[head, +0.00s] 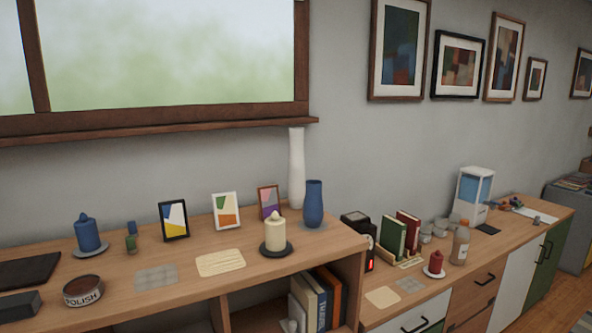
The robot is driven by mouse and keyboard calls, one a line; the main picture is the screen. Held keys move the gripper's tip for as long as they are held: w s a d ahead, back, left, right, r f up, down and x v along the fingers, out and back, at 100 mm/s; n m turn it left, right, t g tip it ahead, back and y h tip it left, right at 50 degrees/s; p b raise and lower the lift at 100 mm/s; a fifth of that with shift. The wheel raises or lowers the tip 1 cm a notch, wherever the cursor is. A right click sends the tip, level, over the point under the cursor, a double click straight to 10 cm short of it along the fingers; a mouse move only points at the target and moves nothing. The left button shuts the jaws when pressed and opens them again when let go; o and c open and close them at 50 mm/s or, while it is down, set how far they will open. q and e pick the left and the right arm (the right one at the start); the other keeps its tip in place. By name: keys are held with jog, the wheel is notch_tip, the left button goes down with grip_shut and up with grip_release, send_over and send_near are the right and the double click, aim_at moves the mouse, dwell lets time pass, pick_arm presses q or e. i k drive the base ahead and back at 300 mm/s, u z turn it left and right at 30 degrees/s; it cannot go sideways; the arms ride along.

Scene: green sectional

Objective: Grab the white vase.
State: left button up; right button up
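The white vase (297,170) is tall and slender and stands upright at the back right of the higher wooden shelf top, close to the wall. A blue vase (314,205) stands just in front of it to the right, and a small brown-framed picture (269,202) is in front of it to the left. These partly hide its lower part. Neither of my grippers shows in the head view.
A cream candle (276,234) on a dark dish stands in front of the vases. Framed pictures (226,211), a blue candle (87,234) and a tin (83,291) share the shelf top (205,287). A window sill (160,128) juts out above. A lower cabinet (520,230) continues right.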

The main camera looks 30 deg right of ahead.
aim_at(296, 169)
jog(key=u, duration=2.45)
jog(key=k, duration=1.4)
jog(key=z, duration=2)
jog(key=i, duration=0.4)
